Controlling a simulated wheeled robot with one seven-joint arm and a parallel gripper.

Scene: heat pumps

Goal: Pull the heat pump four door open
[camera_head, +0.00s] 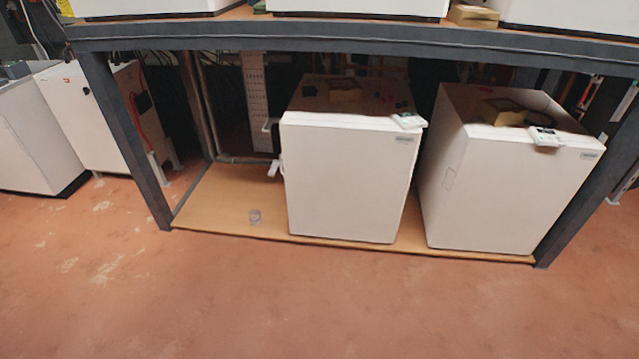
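Two white box-shaped heat pumps stand on the wooden lower shelf of a dark metal rack. The middle heat pump (345,185) shows a plain, flat front that looks shut. Small white fittings (273,168) stick out beside its left edge. The right heat pump (505,195) also has a plain front that looks shut, with its left side showing. I cannot tell which unit is number four. My gripper is out of view.
Dark rack posts stand at left (125,140) and right (590,190). More white units stand far left and on the upper level. The reddish floor (300,305) in front is clear.

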